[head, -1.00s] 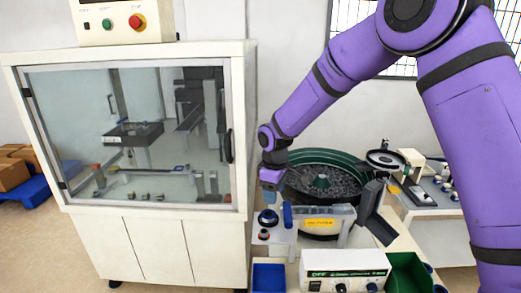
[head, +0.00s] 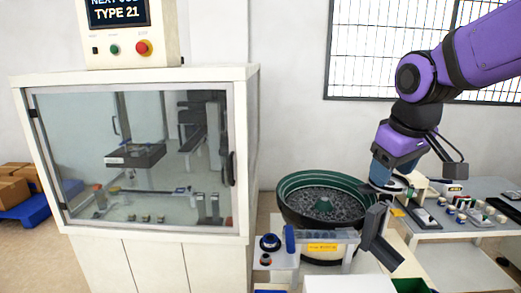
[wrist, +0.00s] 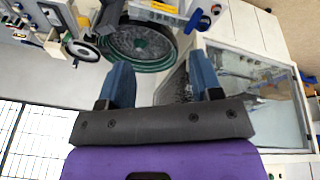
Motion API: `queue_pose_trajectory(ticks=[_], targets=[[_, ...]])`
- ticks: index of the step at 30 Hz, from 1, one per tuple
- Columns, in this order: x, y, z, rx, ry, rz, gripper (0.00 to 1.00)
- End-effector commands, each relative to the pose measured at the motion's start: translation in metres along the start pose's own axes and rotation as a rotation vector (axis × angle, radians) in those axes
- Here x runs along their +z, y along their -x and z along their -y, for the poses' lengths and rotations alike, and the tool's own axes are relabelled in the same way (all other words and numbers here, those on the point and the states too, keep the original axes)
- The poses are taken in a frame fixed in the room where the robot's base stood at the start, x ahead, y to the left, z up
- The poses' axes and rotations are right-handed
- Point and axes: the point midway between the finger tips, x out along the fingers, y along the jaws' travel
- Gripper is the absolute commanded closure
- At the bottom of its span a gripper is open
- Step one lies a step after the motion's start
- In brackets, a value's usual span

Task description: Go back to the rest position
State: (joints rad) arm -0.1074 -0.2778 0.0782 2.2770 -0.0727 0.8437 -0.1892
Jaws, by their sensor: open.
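My gripper (wrist: 163,82) shows in the wrist view with its two blue fingers spread apart and nothing between them. In the head view my purple arm reaches in from the upper right. The gripper (head: 392,186) hangs at its end, to the right of the green bowl feeder (head: 290,184), and its fingertips are hard to make out there. The bowl feeder also shows in the wrist view (wrist: 158,65), beyond the fingers, with dark small parts inside.
A white cabinet (head: 248,140) with a closed glass door stands at the left, with a "TYPE 21" screen (head: 118,12) on top. A bench (head: 470,222) with small parts is at the right. A blue pallet (head: 35,208) with boxes lies at the far left.

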Motion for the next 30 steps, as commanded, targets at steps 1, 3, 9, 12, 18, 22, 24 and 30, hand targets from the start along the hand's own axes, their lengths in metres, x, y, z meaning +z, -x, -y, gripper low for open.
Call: queue_pose_trajectory(ticks=[1, 3, 9, 12, 18, 22, 24, 30], targets=[[0.015, 0.01, -0.003, 0.007, -0.038, -0.017, 0.41], [0.034, 0.02, -0.004, 0.012, -0.09, -0.034, 0.41], [0.089, 0.042, -0.005, 0.018, -0.239, -0.087, 0.41], [0.114, 0.049, -0.002, 0.017, -0.306, -0.113, 0.41], [0.146, 0.054, 0.003, 0.013, -0.396, -0.148, 0.41], [0.155, 0.054, 0.004, 0.011, -0.42, -0.155, 0.41], [0.156, 0.054, 0.005, 0.01, -0.423, -0.156, 0.41], [0.155, 0.054, 0.005, 0.01, -0.422, -0.156, 0.41]])
